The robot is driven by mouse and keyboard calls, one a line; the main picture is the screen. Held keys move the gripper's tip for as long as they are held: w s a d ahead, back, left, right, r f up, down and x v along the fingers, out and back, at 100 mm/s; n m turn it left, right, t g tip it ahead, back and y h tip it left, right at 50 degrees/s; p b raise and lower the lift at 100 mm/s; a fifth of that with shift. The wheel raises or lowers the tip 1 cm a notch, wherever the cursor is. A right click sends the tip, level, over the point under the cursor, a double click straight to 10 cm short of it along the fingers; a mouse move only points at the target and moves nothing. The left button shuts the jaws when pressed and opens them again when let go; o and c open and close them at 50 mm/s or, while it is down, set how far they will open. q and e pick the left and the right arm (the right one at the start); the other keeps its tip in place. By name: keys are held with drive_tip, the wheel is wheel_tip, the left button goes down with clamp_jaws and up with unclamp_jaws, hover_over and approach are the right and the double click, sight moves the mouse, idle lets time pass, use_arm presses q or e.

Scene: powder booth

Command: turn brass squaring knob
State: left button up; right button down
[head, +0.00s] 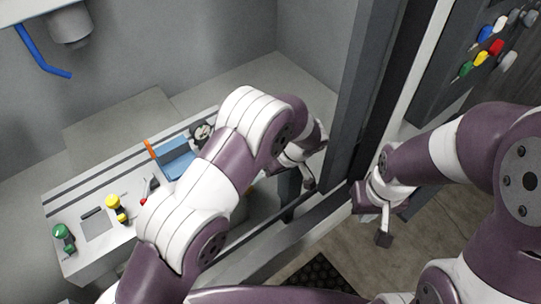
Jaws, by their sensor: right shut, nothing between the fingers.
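No brass knob can be made out for certain; my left arm covers part of the white bench (77,262). A yellow-and-black knob-like piece (116,208) stands on its left part, and a green one (63,237) stands near its left end. My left gripper (308,184) is beyond the bench's right end, pointing down beside the grey post; its fingers are too small and partly hidden to read. My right gripper (383,238) is right of the post, shut and empty, pointing down over the floor, well apart from the bench.
A blue block (175,158) and an orange strip (150,149) are on the bench. The tall grey post (352,90) stands between my two grippers. A dark panel with coloured knobs (481,58) is at upper right. A blue pipe (40,52) hangs at upper left.

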use_arm(q)
drive_tip(key=p+v, duration=0.2)
drive_tip(key=shift+d+r, duration=0.2)
drive_tip(key=shift+r, duration=0.15)
use_arm(e)
wheel_tip(320, 180, up, 4)
drive_tip(key=shift+f, duration=0.1)
drive_tip(key=shift+f, duration=0.15)
use_arm(q)
drive_tip(key=s+a+n+t+h+b, duration=0.1)
drive_tip(key=s+a+t+h+b, duration=0.25)
drive_tip(key=b, duration=0.85)
drive_tip(key=shift+g, duration=0.35)
drive_tip(key=b+x, duration=0.1)
drive_tip(key=x, duration=0.3)
drive_tip(key=b+x, duration=0.1)
drive_tip(key=x, duration=0.3)
drive_tip(key=b+x, duration=0.2)
drive_tip(key=x, duration=0.2)
drive_tip(key=shift+w+a, duration=0.2)
drive_tip(key=shift+a, duration=0.2)
use_arm(e)
wheel_tip(320, 180, down, 16)
use_arm(q)
drive_tip(key=shift+c, duration=0.3)
